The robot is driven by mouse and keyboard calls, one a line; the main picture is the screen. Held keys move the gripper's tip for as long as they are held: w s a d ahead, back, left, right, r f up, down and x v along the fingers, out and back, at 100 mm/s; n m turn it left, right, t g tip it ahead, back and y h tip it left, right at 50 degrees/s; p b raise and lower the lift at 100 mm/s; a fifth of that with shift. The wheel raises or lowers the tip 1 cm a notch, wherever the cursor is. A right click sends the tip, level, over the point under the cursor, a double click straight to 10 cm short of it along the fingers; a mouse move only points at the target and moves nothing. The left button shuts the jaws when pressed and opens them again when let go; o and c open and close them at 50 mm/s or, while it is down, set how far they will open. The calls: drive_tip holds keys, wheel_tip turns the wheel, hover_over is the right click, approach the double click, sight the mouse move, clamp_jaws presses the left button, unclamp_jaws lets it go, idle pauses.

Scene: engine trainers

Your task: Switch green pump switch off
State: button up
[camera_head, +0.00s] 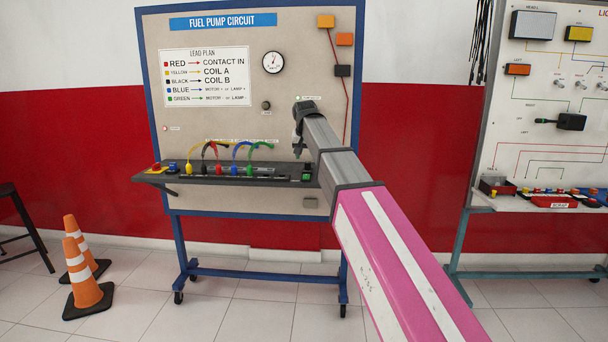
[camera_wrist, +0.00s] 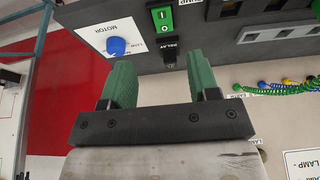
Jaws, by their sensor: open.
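I cannot tell which side of the rocker is pressed. My gripper (camera_wrist: 160,62) is open, its two green fingers apart with nothing held between them. The switch lies beyond the gap between the fingertips, apart from them. In the head view my gripper (camera_head: 298,147) hangs just above the switch.
A black relay part (camera_wrist: 171,54) sits by the switch, between the fingers in view. A blue knob (camera_wrist: 116,46) on a white motor-lamp plate is close to the left finger. Colored leads (camera_head: 230,152) arch over the shelf. Orange cones (camera_head: 84,275) stand at left; floor between trainers is clear.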

sight(306, 177)
drive_tip(key=x, duration=1)
drive_tip(key=shift+w+a, duration=0.2)
drive_tip(key=shift+w, duration=0.1)
